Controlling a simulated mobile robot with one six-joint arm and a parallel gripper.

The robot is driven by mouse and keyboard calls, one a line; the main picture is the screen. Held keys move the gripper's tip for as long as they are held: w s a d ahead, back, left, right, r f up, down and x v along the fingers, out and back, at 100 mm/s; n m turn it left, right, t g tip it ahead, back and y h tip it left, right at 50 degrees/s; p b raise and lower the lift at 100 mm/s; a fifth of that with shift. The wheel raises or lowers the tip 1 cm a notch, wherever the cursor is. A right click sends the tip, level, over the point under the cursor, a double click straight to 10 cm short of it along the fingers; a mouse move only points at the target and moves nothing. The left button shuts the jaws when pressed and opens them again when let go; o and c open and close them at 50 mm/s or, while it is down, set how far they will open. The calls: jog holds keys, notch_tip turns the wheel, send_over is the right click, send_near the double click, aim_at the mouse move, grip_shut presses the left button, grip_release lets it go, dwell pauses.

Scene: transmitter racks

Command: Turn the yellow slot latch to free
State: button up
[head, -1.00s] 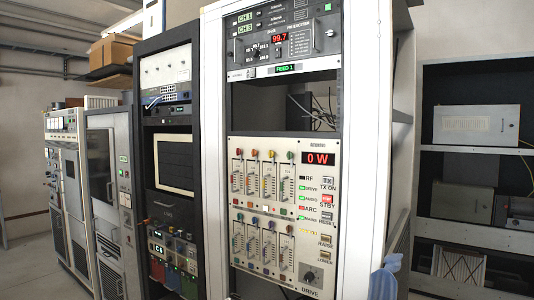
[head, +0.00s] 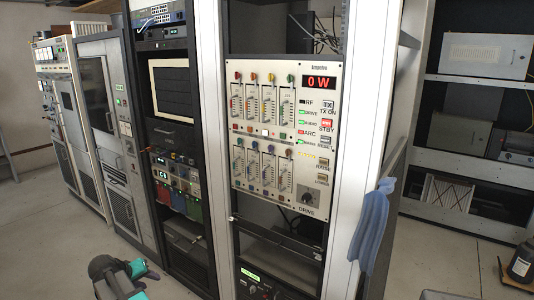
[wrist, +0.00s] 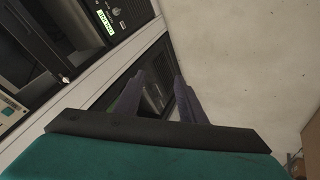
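The white panel (head: 311,170) in the open rack carries two rows of slots with small coloured knobs above them. A yellow knob (head: 270,77) tops one slot in the upper row, between an orange and a green one. The latch there is too small to tell its position. My gripper (wrist: 157,82) shows in the wrist view with its two dark purple fingers apart and nothing between them. It points past a rack edge toward the floor, away from the panel. The panel's slots are not in the wrist view. Part of my arm shows at the bottom left of the head view.
The panel has a red 0 W display (head: 319,82) and a drive knob (head: 307,197). A blue cloth (head: 372,225) hangs on the rack's right side. Floor in front of the left racks is clear.

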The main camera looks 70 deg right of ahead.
jog(key=s+d+r+m+h, duration=0.2)
jog(key=d+r, duration=0.5)
jog(key=r, duration=0.4)
jog(key=s+d+r+m+h, duration=0.2)
jog(key=d+r, duration=0.4)
jog(key=r, duration=0.5)
jog(key=s+d+r+m+h, duration=0.1)
jog(key=s+d+r+m, duration=0.15)
jog(key=d+r, duration=0.65)
jog(key=s+d+r+m+g+h, duration=0.1)
jog(key=s+r+m+g, duration=0.1)
jog(key=s+r, duration=0.5)
jog(key=s+d+r+m+g+h, duration=0.1)
jog(key=s+r, duration=0.5)
jog(key=r, duration=1.1)
jog(key=s+d+r+m+g+h+p, duration=0.1)
jog(key=s+d+r+m+g+h, duration=0.1)
jog(key=s+r, duration=0.5)
notch_tip(320, 180, up, 5)
jog(key=shift+s+r+m+g+h, duration=0.1)
jog(key=shift+s+m+g+h, duration=0.35)
jog(key=shift+m, duration=0.3)
jog(key=shift+d, duration=0.2)
jog(key=p+x, duration=0.2)
jog(key=x, duration=0.4)
jog(key=p+x, duration=0.2)
jog(key=x, duration=0.5)
jog(key=shift+w+d+p, duration=0.1)
jog(key=shift+d+p, duration=0.25)
jog(key=shift+p, duration=0.05)
